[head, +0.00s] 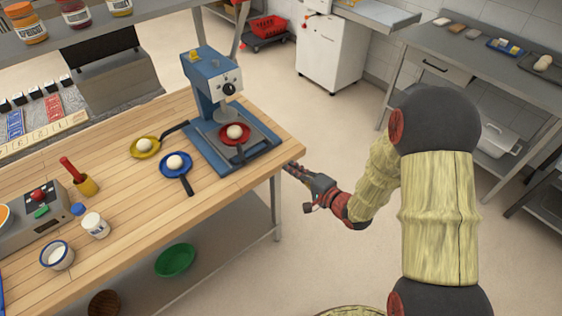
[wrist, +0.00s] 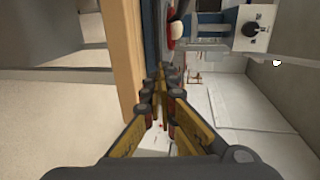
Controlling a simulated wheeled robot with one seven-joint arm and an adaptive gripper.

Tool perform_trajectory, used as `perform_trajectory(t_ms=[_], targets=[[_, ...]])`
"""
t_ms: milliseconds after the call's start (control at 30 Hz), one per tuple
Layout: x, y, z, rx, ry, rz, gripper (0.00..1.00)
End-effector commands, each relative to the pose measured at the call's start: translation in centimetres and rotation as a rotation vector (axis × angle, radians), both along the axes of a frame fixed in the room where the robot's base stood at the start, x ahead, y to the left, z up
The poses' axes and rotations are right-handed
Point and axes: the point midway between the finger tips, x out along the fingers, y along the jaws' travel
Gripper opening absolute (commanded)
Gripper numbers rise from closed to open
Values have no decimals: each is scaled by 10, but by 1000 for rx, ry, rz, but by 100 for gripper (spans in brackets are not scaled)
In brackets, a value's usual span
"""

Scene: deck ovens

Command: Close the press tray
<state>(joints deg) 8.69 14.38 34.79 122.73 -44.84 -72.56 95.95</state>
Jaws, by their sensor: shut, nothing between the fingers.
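The blue press (head: 205,85) stands at the far right end of the wooden table, and its upper part also shows in the wrist view (wrist: 230,18). Its flat grey-and-blue tray (head: 262,142) sticks out from the base toward the table's right corner. A red pan (head: 243,141) with a white ball (head: 234,131) rests on the tray, under and in front of the press head. My gripper (head: 288,168) is shut and empty, just off the table's right edge. In the wrist view my fingers (wrist: 160,75) meet beside the table edge and the tray's blue edge (wrist: 149,45).
A blue pan (head: 178,180) and a yellow pan (head: 145,147), each with a white ball, lie left of the press. The floor right of the table is clear.

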Motion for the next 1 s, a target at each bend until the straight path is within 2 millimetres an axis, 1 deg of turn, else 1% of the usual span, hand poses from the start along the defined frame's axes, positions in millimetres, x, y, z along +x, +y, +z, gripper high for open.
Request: perform_trajectory(t_ms=[167,400,600,800,1000], targets=[[23,17,-9,-2,-1,3,0],[62,43,-19,-4,-1,1,0],[89,62,-25,-2,0,-1,0],[103,71,-27,-3,0,-1,0],[106,73,-27,-2,1,-3,0]])
